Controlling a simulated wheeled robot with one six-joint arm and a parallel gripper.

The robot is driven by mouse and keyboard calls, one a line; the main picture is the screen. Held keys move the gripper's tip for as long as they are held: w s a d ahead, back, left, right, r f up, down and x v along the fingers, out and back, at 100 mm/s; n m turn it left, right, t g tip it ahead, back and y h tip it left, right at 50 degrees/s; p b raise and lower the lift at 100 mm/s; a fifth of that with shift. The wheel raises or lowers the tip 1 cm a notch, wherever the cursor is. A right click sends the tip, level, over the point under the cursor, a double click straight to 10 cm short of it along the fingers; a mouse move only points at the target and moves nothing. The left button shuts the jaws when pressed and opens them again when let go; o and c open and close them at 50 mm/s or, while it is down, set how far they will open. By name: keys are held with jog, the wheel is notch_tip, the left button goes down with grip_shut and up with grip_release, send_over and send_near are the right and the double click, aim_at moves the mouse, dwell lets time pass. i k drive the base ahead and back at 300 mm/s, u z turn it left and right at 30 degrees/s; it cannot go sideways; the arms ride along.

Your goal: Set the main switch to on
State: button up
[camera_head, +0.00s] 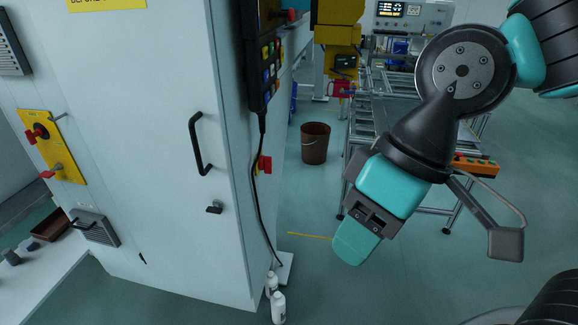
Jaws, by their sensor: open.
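A yellow plate (68,168) is on the pale cabinet's face at the far left. It carries an upper red-handled switch (37,133) with a dark round centre and a lower red-handled part (50,174). Another red switch-like handle (264,165) sits on the cabinet's narrow right side. I cannot tell from labels which is the main switch, or its setting. My gripper (356,244) is open and points down in free space right of the cabinet, well apart from the yellow plate and the side handle. I see nothing held; one finger largely hides the other.
The cabinet door has a black handle (199,144) and a small latch (214,207). A button pendant (268,66) hangs at the cabinet edge with its cable. White bottles (278,307) stand near the cabinet's foot. A brown bin (315,144) and a conveyor frame (385,120) are behind.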

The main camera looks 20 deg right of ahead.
aim_at(265, 163)
jog(key=z, duration=0.9)
jog(key=i, duration=0.6)
jog(key=u, duration=0.15)
